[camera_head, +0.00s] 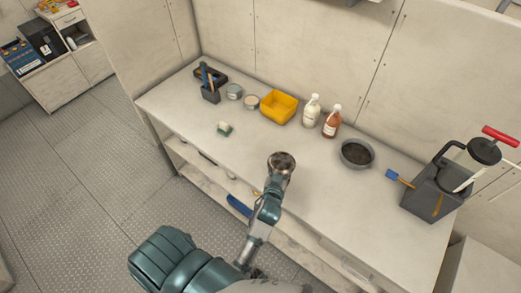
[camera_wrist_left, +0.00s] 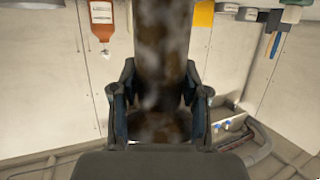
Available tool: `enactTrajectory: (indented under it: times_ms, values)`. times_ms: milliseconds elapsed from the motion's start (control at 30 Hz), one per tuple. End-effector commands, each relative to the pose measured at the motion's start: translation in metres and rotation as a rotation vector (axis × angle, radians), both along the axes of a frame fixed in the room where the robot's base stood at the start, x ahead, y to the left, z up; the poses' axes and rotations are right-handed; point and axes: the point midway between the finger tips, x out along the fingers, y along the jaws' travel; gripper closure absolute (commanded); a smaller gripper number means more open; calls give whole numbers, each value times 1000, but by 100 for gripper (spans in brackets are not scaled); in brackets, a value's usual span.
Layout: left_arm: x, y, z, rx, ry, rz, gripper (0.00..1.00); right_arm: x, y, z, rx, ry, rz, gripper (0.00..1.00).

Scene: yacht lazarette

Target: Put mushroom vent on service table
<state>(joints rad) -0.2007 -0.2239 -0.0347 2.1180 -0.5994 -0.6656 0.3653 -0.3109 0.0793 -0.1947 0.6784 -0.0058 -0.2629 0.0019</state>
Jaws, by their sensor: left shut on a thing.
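The mushroom vent (camera_head: 281,163) is a round, mottled brown and grey metal piece. My left gripper (camera_head: 273,188) is shut on it and holds it over the front part of the pale service table (camera_head: 335,205). In the left wrist view the vent (camera_wrist_left: 164,60) rises as a worn brown column between the two fingers of the left gripper (camera_wrist_left: 158,110). I cannot tell whether the vent touches the table top. My right gripper is not in view.
Along the back stand a dark tool holder (camera_head: 211,92), cans, a yellow bin (camera_head: 279,106), a white bottle (camera_head: 312,111), an orange bottle (camera_head: 331,122) and a grey bowl (camera_head: 357,153). A sponge (camera_head: 224,129) lies left; a dark bucket (camera_head: 433,195) stands right. The table's middle is clear.

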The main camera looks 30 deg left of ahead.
Motion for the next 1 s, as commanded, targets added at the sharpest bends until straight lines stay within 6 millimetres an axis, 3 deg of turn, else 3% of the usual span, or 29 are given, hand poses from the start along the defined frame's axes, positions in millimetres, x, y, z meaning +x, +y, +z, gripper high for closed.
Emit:
enactTrajectory:
  times_ms: [33, 167, 633, 833, 1000]
  values:
    - [-1, 2, 5, -2, 6, 16, 100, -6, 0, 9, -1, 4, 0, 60]
    - [7, 14, 2, 7, 10, 34, 100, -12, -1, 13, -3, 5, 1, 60]
    - [93, 102, -9, 13, 11, 34, 100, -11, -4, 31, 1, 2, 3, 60]
    - [106, 118, -14, 8, 10, 33, 100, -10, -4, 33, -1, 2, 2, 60]
    - [106, 119, -38, 6, 14, 34, 100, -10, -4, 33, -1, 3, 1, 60]
